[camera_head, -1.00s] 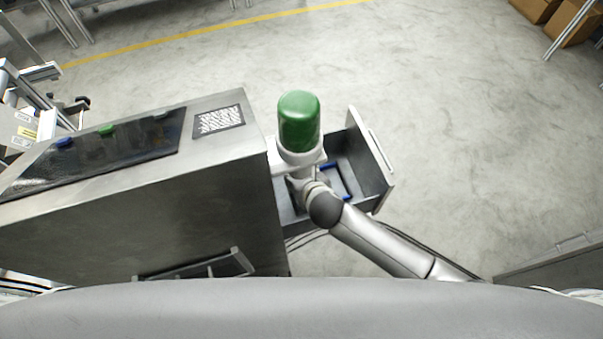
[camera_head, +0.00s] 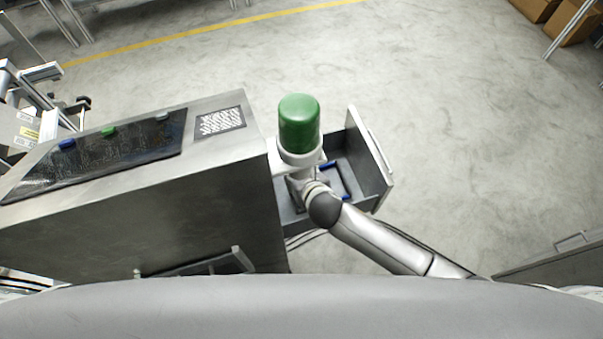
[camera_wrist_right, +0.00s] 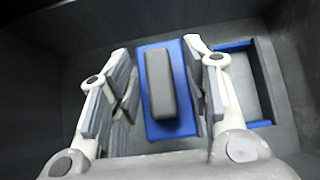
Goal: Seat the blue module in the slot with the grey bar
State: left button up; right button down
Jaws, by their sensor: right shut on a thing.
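The blue module (camera_wrist_right: 185,124), a blue plate with a raised grey block (camera_wrist_right: 170,88) on top, is in the middle of the right wrist view. How high the module is above the drawer floor cannot be told. In the head view my right arm hides the gripper and module. My left gripper is not in view.
The open metal drawer (camera_head: 372,165) has walls close around the right gripper. A large metal cabinet (camera_head: 150,220) with a dark slanted panel (camera_head: 100,150) stands to its left. Cables lie below the drawer.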

jog(key=shift+f+b, duration=0.35)
jog(key=shift+f, duration=0.2)
dwell(0.4)
jog(key=c, duration=1.1)
grip_release()
jog(key=shift+o, duration=0.2)
jog(key=shift+s+d+r+p, duration=0.15)
jog(key=shift+s+r+p, duration=0.35)
jog(key=shift+p, duration=0.4)
jog(key=p+v, duration=0.4)
jog(key=shift+r+p, duration=0.25)
jog(key=shift+p, duration=0.1)
jog(key=p+v, duration=0.5)
jog(key=shift+s, duration=0.2)
